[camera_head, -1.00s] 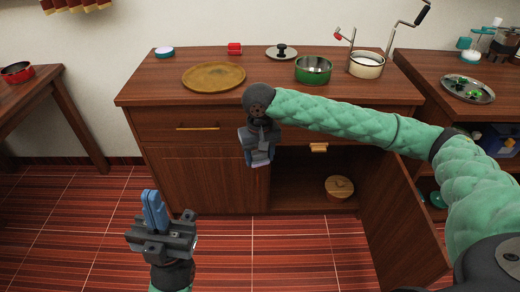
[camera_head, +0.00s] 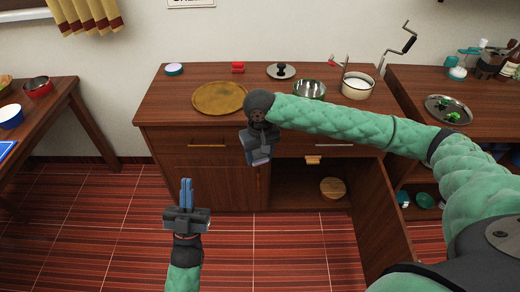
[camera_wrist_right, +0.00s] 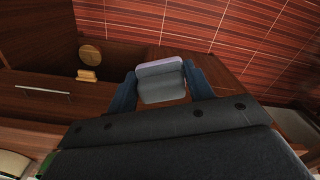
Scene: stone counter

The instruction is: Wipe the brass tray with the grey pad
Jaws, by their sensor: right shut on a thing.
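The brass tray (camera_head: 219,97) is a round, flat, golden-brown dish on the left part of the wooden counter top. My right gripper (camera_head: 259,152) hangs in front of the counter's front edge, lower than the tray and to its right. It is shut on the grey pad (camera_wrist_right: 162,88), which shows a pale lavender edge between the blue fingers in the right wrist view (camera_wrist_right: 160,80). The pad is apart from the tray. My left gripper (camera_head: 187,192) is low over the floor, its blue fingers pointing up and together, with nothing visible between them.
On the counter are a teal-and-white round item (camera_head: 174,69), a red item (camera_head: 237,68), a dark-knobbed lid (camera_head: 281,71), a metal bowl (camera_head: 310,89) and a cream pot (camera_head: 357,86). A cabinet door (camera_head: 382,222) stands open at right. Side tables flank the counter.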

